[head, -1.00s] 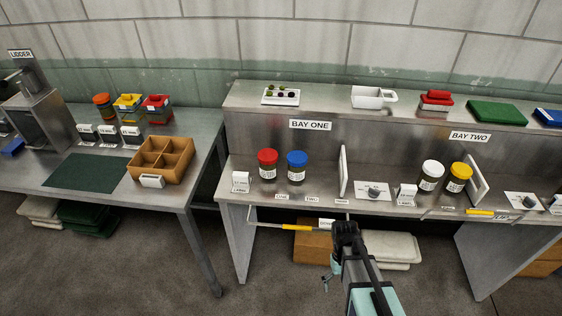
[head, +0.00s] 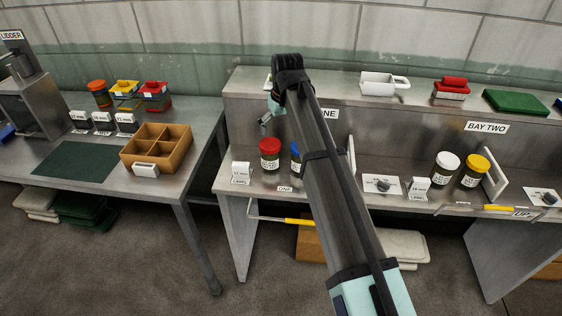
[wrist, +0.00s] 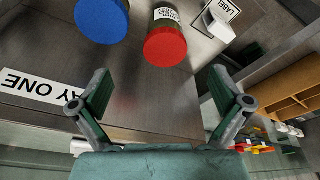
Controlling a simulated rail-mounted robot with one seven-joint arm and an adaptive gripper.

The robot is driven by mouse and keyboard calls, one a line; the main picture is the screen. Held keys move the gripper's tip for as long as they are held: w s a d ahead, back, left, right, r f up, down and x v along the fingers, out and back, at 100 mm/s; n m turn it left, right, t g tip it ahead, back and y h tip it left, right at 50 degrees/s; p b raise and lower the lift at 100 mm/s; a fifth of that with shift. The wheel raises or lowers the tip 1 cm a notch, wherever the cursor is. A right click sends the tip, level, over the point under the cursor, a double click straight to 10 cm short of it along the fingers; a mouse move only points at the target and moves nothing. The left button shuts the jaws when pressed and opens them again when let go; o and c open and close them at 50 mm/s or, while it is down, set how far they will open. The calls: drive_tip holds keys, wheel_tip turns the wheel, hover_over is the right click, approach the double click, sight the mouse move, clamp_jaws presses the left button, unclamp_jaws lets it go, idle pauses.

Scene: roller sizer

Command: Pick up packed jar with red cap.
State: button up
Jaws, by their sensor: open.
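The packed jar with the red cap (head: 269,155) stands upright on the lower shelf of bay one. In the wrist view its red cap (wrist: 165,47) is above the gap between the fingers, with the labelled jar body behind it. My gripper (head: 265,122) is in front of the bay one panel, above and slightly left of the jar. In the wrist view my gripper (wrist: 160,97) has its two fingers spread wide, with nothing between them. The jar stands apart from the fingers.
A blue-capped jar (wrist: 101,20) stands close beside the red one, partly hidden by my arm in the head view. A small label stand (head: 240,172) is to its left. A divided brown tray (head: 157,148) sits on the left table.

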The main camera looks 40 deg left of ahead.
sight(270, 144)
drive_tip(key=shift+y, duration=0.3)
drive_tip(key=p+x, duration=0.1)
drive_tip(key=x, duration=0.4)
drive_tip(key=a+p+x, duration=0.1)
drive_tip(key=p+x, duration=0.1)
drive_tip(key=x, duration=0.3)
drive_tip(key=a+p+x, duration=0.1)
drive_tip(key=p+x, duration=0.1)
drive_tip(key=x, duration=0.3)
drive_tip(key=shift+w+a+r, duration=0.25)
drive_tip(key=shift+w+r, duration=0.05)
drive_tip(key=shift+w, duration=0.1)
drive_tip(key=c, duration=1.4)
